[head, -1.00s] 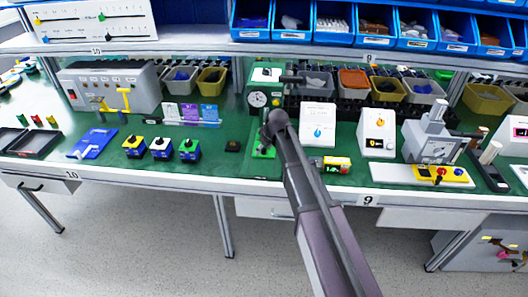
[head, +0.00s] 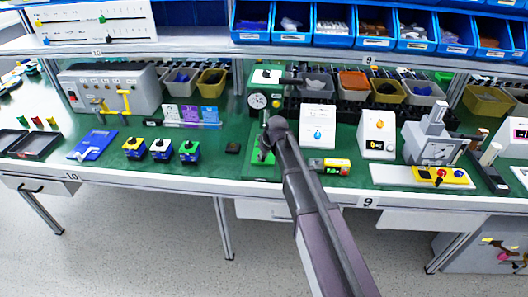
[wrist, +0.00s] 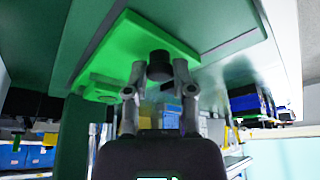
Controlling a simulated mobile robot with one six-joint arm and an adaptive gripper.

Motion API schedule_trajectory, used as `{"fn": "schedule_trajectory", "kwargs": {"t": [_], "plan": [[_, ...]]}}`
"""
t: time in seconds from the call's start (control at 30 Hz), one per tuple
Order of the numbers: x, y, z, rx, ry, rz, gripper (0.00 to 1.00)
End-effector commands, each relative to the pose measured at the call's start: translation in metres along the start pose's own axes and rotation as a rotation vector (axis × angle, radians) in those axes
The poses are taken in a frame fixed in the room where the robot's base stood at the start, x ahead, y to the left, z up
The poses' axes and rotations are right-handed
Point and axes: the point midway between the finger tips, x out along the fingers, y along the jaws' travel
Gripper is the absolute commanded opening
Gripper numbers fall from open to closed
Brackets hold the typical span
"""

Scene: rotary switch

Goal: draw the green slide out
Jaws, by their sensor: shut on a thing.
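The bright green slide (wrist: 130,50) is a flat block that shows large in the upper left of the wrist view. A dark round knob (wrist: 159,62) stands out from it. My gripper (wrist: 160,76) is shut on this knob, with one finger on each side. In the head view a small piece of bright green (head: 263,156) shows beside my arm on the green base plate (head: 262,173). My arm covers the gripper and most of the slide there. I cannot tell how far the slide is out.
The bench's front edge lies just in front.

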Motion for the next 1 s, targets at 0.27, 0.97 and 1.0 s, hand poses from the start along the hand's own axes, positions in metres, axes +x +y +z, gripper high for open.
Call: {"fn": "schedule_trajectory", "kwargs": {"t": [0.27, 0.97, 1.0], "plan": [[-0.019, -0.049, 0.047, -0.002, -0.001, -0.002, 0.00], [-0.027, -0.072, 0.067, 0.000, -0.004, -0.005, 0.67], [-0.027, -0.072, 0.067, 0.000, -0.003, -0.005, 0.67]]}}
